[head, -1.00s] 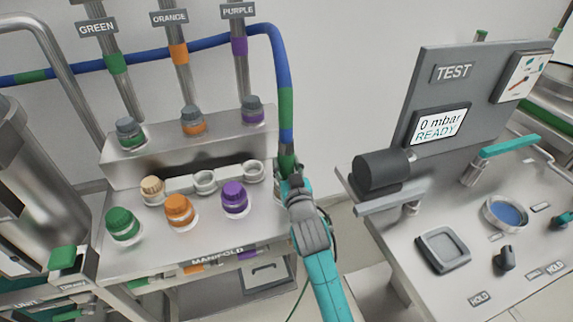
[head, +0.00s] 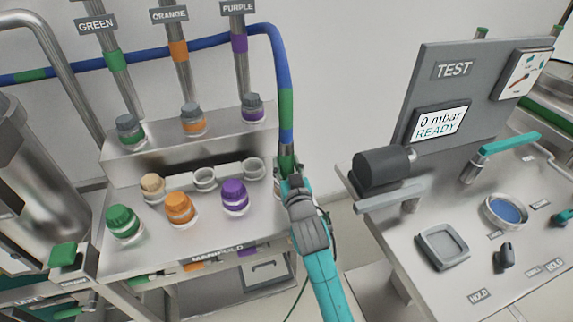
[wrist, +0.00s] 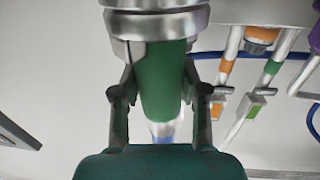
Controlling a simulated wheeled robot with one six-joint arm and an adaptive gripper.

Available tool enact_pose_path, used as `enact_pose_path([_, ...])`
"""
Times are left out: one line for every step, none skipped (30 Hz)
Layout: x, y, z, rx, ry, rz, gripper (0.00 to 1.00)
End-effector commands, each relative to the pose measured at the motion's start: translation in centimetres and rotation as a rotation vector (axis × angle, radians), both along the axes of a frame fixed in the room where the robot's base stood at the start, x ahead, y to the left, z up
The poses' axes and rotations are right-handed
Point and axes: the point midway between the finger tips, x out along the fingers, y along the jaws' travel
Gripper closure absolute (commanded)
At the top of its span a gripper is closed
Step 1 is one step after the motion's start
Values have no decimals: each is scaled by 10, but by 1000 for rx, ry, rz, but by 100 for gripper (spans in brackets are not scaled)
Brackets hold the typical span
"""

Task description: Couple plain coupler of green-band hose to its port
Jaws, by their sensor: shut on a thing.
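A blue hose with green bands (head: 286,103) runs in front of the pipes and hangs down at the right of the manifold. My gripper (head: 289,182) is shut on the green sleeve at its lower end. In the wrist view the gripper (wrist: 162,92) has a finger on each side of the green sleeve (wrist: 163,75), with the metal coupler (wrist: 155,22) at the top of the picture. The head view hides most of the coupler behind my gripper. The manifold's green-banded port (head: 130,132) stands at the left under the GREEN sign (head: 96,25), with a grey top.
Orange-banded (head: 193,120) and purple-banded (head: 252,107) ports stand beside it. Green (head: 123,222), orange (head: 179,208) and purple (head: 235,196) knobs sit on the lower deck (head: 205,237). A beige-topped piece (head: 153,186) sits behind them. The TEST bench (head: 400,250) stands at right.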

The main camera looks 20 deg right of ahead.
Motion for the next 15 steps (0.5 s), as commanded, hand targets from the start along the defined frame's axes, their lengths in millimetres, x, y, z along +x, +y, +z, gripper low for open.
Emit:
enact_pose_path([0, 0, -2, 0, 2, 0, 100])
enact_pose_path([0, 0, -2, 0, 3, 0, 100])
enact_pose_path([0, 0, -2, 0, 3, 0, 100])
enact_pose_path([0, 0, -2, 0, 3, 0, 100])
enact_pose_path([0, 0, -2, 0, 3, 0, 100])
enact_pose_path([0, 0, -2, -1, 4, 0, 100])
enact_pose_path([0, 0, -3, 0, 4, 0, 100])
enact_pose_path([0, 0, -3, -1, 4, 0, 51])
enact_pose_path([0, 0, -3, -1, 4, 0, 41])
enact_pose_path([0, 0, -3, -1, 4, 0, 34])
enact_pose_path([0, 0, -3, 0, 4, 0, 27])
enact_pose_path([0, 0, -2, 0, 4, 0, 27])
enact_pose_path([0, 0, -2, 0, 4, 0, 27])
enact_pose_path([0, 0, -2, 0, 3, 0, 27])
enact_pose_path([0, 0, -2, 0, 3, 0, 27])
